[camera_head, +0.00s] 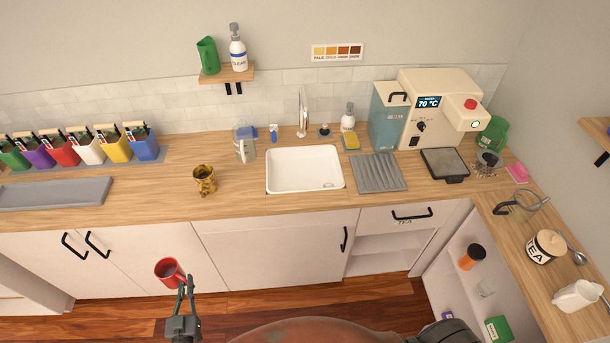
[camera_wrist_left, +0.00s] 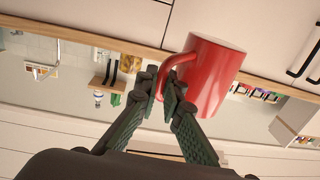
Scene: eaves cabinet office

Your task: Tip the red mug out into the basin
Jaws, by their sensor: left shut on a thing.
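The red mug (camera_head: 169,271) is in front of the lower cabinets, below counter height in the head view. My left gripper (camera_head: 186,286) is shut on its handle, on the mug's right side. In the left wrist view the mug (camera_wrist_left: 217,72) is close, and the gripper fingers (camera_wrist_left: 168,88) close on the handle. The mug looks slightly tilted in the head view; its contents cannot be made out. The white basin (camera_head: 304,169) is set in the counter, up and to the right of the mug, and looks empty. My right gripper is not in view.
A yellow-brown patterned mug (camera_head: 204,180) and a clear jug (camera_head: 244,144) stand left of the basin. The faucet (camera_head: 303,112) rises behind it. A grey drying mat (camera_head: 379,172) lies to its right. The counter front edge (camera_head: 270,217) lies between mug and basin.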

